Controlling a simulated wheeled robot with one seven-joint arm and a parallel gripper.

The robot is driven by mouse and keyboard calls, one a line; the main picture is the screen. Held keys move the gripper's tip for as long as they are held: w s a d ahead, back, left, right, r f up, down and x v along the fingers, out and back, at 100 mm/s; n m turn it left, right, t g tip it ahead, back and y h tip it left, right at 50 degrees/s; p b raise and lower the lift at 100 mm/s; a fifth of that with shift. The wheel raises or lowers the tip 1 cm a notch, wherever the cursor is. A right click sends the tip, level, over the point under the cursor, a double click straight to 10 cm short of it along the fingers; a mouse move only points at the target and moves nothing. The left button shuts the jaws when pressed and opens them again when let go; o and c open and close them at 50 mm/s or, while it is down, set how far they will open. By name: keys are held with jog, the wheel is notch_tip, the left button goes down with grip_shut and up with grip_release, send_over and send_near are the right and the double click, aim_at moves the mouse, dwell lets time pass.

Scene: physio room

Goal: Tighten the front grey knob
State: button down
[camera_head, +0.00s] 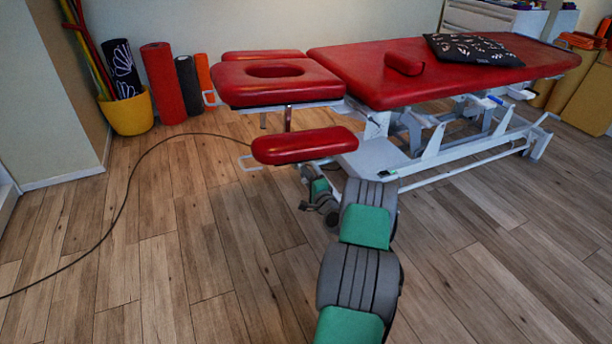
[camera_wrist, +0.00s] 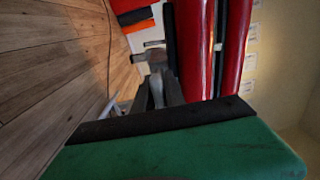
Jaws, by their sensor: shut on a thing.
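The red treatment table (camera_head: 440,75) stands on a pale metal frame, with a padded head section (camera_head: 255,84) that has a face hole. A red armrest pad (camera_head: 303,146) sticks out at its near left end. My gripper (camera_head: 318,203) is low beneath that pad, its fingers small and dark. In the wrist view my gripper (camera_wrist: 157,88) is shut on a small grey piece, which looks like the grey knob (camera_wrist: 152,58), beside the red padding (camera_wrist: 193,45). The fingers partly cover the knob. In the head view I cannot make the knob out.
A yellow pot (camera_head: 130,112) and several rolled mats, one of them red (camera_head: 164,85), stand at the back left wall. A dark cable (camera_head: 125,205) curves across the wooden floor. A black patterned cushion (camera_head: 472,49) and a small red bolster (camera_head: 404,64) lie on the table. The left floor is otherwise clear.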

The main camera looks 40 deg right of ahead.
jog(key=shift+m, duration=0.5)
jog(key=c, duration=1.4)
grip_release()
jog(key=p+v, duration=0.2)
jog(key=v, duration=0.5)
jog(key=shift+s+a, duration=0.15)
jog(key=shift+s, duration=0.25)
